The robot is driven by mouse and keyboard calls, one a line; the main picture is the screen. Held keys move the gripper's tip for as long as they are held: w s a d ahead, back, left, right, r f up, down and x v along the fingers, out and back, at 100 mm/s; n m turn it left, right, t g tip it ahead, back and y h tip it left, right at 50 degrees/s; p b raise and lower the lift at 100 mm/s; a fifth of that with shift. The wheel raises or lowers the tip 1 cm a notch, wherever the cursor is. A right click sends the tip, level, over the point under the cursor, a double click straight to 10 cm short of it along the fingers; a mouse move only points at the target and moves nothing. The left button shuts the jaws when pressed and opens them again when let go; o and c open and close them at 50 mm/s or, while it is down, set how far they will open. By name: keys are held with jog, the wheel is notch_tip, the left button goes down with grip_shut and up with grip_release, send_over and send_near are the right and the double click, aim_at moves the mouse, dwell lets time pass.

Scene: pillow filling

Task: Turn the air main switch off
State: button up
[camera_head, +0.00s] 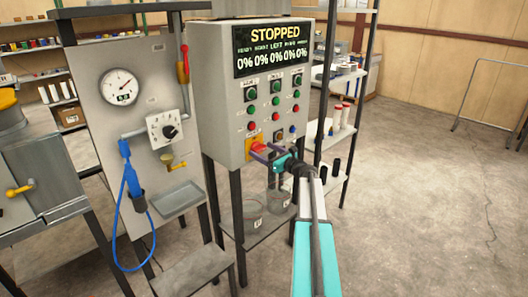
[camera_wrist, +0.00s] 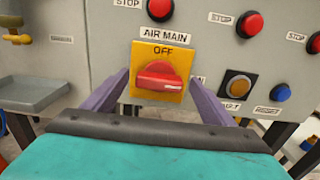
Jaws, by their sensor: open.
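The air main switch (camera_wrist: 160,76) is a red rotary knob on a yellow plate under an "AIR MAIN" label in the wrist view. "OFF" is printed above the knob, and the knob's handle lies roughly sideways, not pointing up at that word. In the head view the switch (camera_head: 256,146) is low on the grey control box (camera_head: 222,110). My gripper (camera_wrist: 160,92) is open, with its purple fingers on the left and right of the plate. I cannot tell whether they touch anything.
A round amber button (camera_wrist: 238,86) and a blue button (camera_wrist: 280,92) are right of the switch, near my right finger. A red stop button (camera_wrist: 160,8) is above. A gauge panel (camera_head: 108,130) stands left, with a metal tray (camera_wrist: 32,96). Open floor (camera_head: 430,200) is at right.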

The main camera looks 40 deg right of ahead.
jog(key=shift+c, duration=0.3)
jog(key=c, duration=1)
jog(key=shift+f+n+b, duration=0.15)
jog(key=shift+n+b, duration=0.35)
jog(key=shift+b, duration=0.6)
jog(key=shift+f+n+b, duration=0.1)
jog(key=shift+n+b, duration=0.7)
jog(key=shift+b, duration=0.45)
jog(key=n+b, duration=0.6)
jog(key=b, duration=0.4)
jog(key=shift+a+n, duration=0.1)
jog(key=shift+n, duration=0.2)
jog(key=n+b, duration=0.6)
jog(key=b, duration=0.3)
jog(key=shift+a+f+n, duration=0.1)
jog(key=shift+f+n, duration=0.05)
jog(key=shift+n, duration=0.15)
jog(key=n+b, duration=0.2)
jog(key=shift+b, duration=0.3)
